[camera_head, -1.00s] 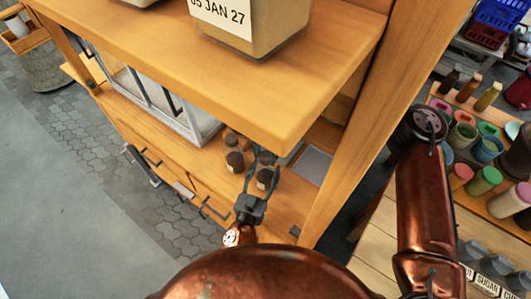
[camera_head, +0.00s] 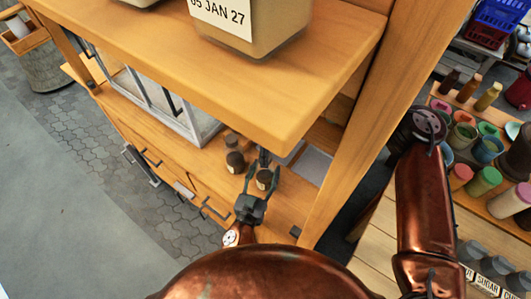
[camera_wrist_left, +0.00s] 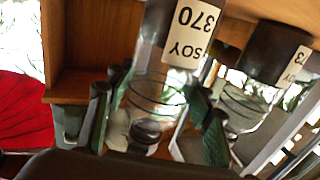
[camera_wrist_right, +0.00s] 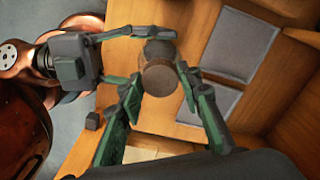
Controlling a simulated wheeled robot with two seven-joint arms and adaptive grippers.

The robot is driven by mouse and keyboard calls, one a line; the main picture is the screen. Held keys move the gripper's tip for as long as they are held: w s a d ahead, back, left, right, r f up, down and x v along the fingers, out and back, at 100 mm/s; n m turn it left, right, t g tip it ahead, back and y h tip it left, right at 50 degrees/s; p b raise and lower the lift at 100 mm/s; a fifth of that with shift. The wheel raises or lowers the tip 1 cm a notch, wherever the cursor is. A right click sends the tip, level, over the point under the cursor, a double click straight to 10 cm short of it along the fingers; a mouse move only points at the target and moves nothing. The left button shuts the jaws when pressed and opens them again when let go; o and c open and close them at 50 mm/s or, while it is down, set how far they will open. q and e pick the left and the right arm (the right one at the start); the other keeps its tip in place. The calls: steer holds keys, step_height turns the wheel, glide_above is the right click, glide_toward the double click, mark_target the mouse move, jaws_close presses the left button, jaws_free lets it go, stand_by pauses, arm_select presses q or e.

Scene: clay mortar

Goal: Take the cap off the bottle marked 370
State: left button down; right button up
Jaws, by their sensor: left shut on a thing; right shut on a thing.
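The bottle marked SOY 370 (camera_wrist_left: 160,60) has dark contents and clear glass, and appears upside down in the left wrist view. My left gripper (camera_wrist_left: 160,115) has its green fingers on both sides of it. In the head view my left gripper (camera_head: 262,178) is at the small bottles on the lower wooden surface. In the right wrist view my right gripper (camera_wrist_right: 158,80) has its fingers on either side of the brown, round cap (camera_wrist_right: 160,78), with my left gripper's fingers around the same bottle from the left. Whether the cap sits on the neck cannot be told.
Another dark bottle, its label ending in 73 (camera_wrist_left: 265,50), stands close beside it. An upper shelf (camera_head: 200,70) with a large jar (camera_head: 270,28) overhangs the work spot. A wooden post (camera_head: 385,110) rises to the right. Grey flat panels (camera_wrist_right: 240,45) lie nearby.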

steer(key=n, duration=0.4)
steer(key=shift+w, duration=0.1)
steer(key=n, duration=0.5)
steer(key=shift+n, duration=0.4)
steer(key=n, duration=0.5)
steer(key=shift+n, duration=0.4)
steer(key=n, duration=0.5)
steer(key=shift+r, duration=0.25)
steer(key=shift+r, duration=0.9)
